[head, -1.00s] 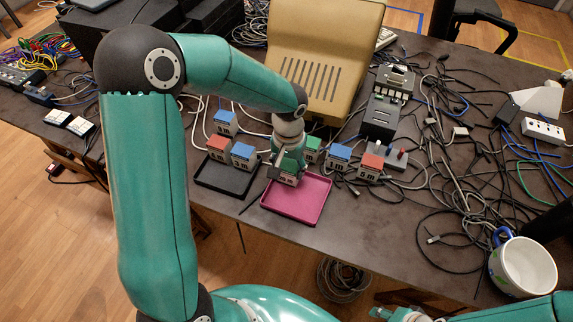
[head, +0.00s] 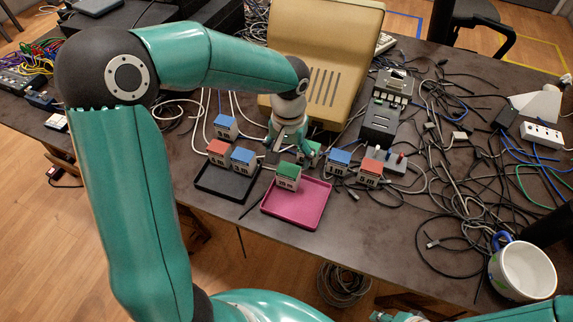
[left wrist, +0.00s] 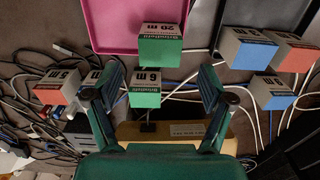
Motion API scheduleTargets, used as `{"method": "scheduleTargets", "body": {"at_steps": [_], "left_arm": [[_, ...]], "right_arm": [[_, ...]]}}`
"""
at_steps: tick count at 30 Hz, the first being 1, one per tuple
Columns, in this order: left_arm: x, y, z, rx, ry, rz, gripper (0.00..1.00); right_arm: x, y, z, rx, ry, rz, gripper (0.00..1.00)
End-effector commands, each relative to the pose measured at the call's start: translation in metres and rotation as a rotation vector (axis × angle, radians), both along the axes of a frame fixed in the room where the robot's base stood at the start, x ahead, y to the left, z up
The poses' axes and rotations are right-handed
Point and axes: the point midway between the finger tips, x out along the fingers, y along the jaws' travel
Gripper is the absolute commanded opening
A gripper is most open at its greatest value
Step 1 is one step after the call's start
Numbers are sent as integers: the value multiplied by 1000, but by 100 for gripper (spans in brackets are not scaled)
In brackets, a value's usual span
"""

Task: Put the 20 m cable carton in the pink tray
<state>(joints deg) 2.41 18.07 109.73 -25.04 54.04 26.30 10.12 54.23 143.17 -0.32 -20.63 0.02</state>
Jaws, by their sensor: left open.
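The 20 m cable carton (head: 288,177), white with a green top, stands in the pink tray (head: 303,213), at its back left part. In the left wrist view the carton (left wrist: 160,45) shows its 20 m label, and the pink tray (left wrist: 105,20) lies at the top. My left gripper (head: 287,146) is open and empty, behind the carton and apart from it. Its fingers (left wrist: 153,92) spread on either side of a green 6 m carton (left wrist: 146,90) in the wrist view; that carton (head: 311,152) is partly hidden in the head view. A small part of what seems my right gripper (head: 400,316) shows at the bottom edge.
A black tray (head: 225,188) holds a red carton (head: 218,150) and a blue carton (head: 242,158). Other blue (head: 339,160) and red (head: 370,171) cartons stand right of the gripper. A beige case (head: 325,50) stands behind. Loose cables and a mug (head: 522,270) lie to the right.

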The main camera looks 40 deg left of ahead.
Motion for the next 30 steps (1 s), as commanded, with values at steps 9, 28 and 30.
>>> {"method": "scheduleTargets", "body": {"at_steps": [9,28,30], "left_arm": [[0,0,48,0,-1,0,82],[0,0,53,0,1,1,82],[0,0,53,0,1,1,82]], "right_arm": [[0,0,2,0,0,0,40],[0,0,2,0,0,0,40],[0,0,2,0,0,0,40]]}}
